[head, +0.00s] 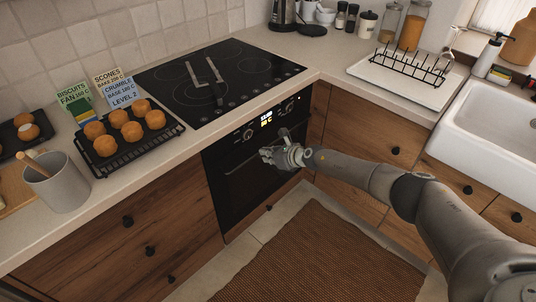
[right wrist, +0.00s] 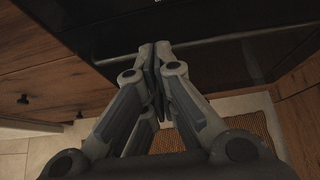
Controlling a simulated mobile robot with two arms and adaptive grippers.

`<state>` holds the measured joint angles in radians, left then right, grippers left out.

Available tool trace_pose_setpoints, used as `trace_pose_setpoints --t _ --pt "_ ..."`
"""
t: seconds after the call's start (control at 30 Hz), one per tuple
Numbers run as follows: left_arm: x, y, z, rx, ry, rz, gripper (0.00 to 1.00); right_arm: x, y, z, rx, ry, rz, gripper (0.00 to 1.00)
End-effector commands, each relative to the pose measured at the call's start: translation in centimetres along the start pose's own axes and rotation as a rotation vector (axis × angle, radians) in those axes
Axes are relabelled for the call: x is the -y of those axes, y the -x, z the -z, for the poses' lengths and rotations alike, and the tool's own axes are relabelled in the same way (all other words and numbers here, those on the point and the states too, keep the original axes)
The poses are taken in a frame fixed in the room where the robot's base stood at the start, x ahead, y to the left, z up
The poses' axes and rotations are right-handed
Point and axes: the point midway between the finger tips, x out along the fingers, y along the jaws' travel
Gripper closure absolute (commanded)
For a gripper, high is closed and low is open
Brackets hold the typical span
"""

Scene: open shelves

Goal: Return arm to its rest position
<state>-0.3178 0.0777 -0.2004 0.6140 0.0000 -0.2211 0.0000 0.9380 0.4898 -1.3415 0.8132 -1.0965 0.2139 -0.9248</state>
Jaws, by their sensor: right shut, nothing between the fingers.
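My right arm (head: 370,176) reaches in from the lower right in the head view. Its right gripper (head: 267,156) is in front of the black oven door (head: 240,180), below the lit control panel. In the right wrist view the fingers of the right gripper (right wrist: 155,50) are closed together with nothing between them, and the dark oven front is behind them. I cannot tell whether the fingertips touch the oven. My left gripper is not in view.
A black cooktop (head: 225,75) lies above the oven. A rack of buns (head: 128,153), a grey cup (head: 58,185) and a dish rack (head: 412,68) stand on the counter. Wooden drawers (head: 130,240) flank the oven. A brown mat (head: 320,262) covers the floor below my arm.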

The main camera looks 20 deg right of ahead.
Motion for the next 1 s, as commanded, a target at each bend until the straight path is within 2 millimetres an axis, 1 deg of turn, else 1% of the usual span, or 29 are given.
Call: trace_pose_setpoints --t 0.03,0.2,0.27,0.37,0.53,0.67,0.77,0.87,0.9,0.97,1.0 --pt "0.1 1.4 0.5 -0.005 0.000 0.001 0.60 0.1 1.2 -1.3 0.001 0.004 0.001 1.00" --pt "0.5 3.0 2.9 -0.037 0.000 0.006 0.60 0.1 2.9 -2.8 0.000 0.003 0.000 1.00" --pt "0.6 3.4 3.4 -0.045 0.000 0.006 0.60 0.1 3.3 -3.1 0.000 0.003 0.000 1.00" --pt "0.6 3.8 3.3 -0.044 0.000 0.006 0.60 0.1 3.8 -3.4 0.001 0.001 0.001 1.00" --pt "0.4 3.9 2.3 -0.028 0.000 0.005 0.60 0.0 3.9 -3.5 0.000 0.000 0.000 1.00" --pt "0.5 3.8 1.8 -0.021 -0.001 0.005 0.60 -0.5 3.6 -2.8 0.003 -0.052 -0.003 1.00" --pt "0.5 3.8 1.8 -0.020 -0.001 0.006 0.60 -2.0 2.7 -0.7 0.014 -0.224 -0.009 1.00" --pt "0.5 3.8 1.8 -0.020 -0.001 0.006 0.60 -3.9 1.8 3.2 0.026 -0.526 0.001 1.00" --pt "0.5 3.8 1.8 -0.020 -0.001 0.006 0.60 -4.7 1.5 5.2 0.030 -0.671 0.013 1.00" --pt "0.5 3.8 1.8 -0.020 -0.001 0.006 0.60 -5.6 1.3 8.6 0.033 -0.896 0.042 1.00" --pt "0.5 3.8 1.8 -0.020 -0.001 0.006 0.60 -6.2 1.4 11.1 0.033 -1.046 0.067 1.00"
